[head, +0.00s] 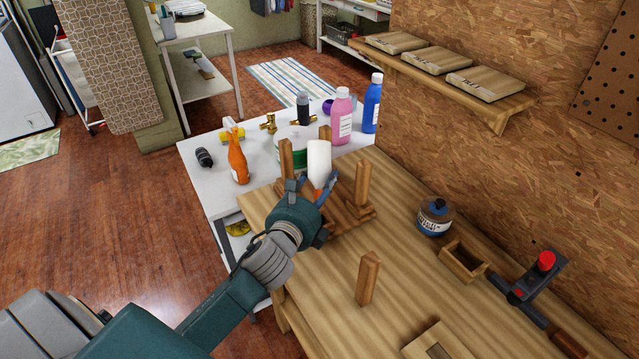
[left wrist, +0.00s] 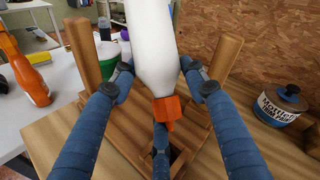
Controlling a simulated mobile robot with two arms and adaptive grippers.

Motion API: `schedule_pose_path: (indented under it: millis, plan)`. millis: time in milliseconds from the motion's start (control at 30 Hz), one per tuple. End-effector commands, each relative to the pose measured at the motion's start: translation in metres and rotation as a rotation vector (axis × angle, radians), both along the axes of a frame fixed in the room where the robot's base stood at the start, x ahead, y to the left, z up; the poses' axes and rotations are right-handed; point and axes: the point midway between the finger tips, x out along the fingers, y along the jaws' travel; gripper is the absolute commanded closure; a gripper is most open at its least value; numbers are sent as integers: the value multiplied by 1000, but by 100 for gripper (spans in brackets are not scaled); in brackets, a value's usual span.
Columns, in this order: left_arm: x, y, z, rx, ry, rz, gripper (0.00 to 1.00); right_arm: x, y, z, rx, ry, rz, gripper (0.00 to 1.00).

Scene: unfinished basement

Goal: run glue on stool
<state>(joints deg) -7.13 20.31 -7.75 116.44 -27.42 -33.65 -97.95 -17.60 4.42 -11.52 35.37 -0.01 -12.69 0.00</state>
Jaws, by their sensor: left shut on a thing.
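The stool (head: 347,217) lies upside down on the wooden workbench with several legs pointing up; it also shows in the left wrist view (left wrist: 200,122). A loose wooden leg (head: 368,279) stands on the bench in front of it. My left gripper (head: 318,190) is shut on the white glue bottle (head: 319,163). In the left wrist view the glue bottle (left wrist: 154,50) is upside down, its orange nozzle (left wrist: 167,112) pointing at the stool's underside near a dark opening. I cannot tell whether the tip touches the wood. My right gripper is out of view.
A white table (head: 213,178) behind holds an orange bottle (head: 238,160), pink bottle (head: 341,117) and blue bottle (head: 372,104). On the bench, a labelled jar (head: 435,217), small wooden box (head: 463,262) and red-knobbed clamp (head: 540,275) stand at right, near the chipboard wall.

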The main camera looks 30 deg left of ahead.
Motion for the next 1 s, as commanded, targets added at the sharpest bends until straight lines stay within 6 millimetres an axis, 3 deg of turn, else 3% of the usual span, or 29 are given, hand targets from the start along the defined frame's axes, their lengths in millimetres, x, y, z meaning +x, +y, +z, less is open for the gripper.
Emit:
schedule_pose_path:
  millis: [1000]
  plan:
    - [0,-1,-27,-55,-46,-60,100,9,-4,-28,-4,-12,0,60]
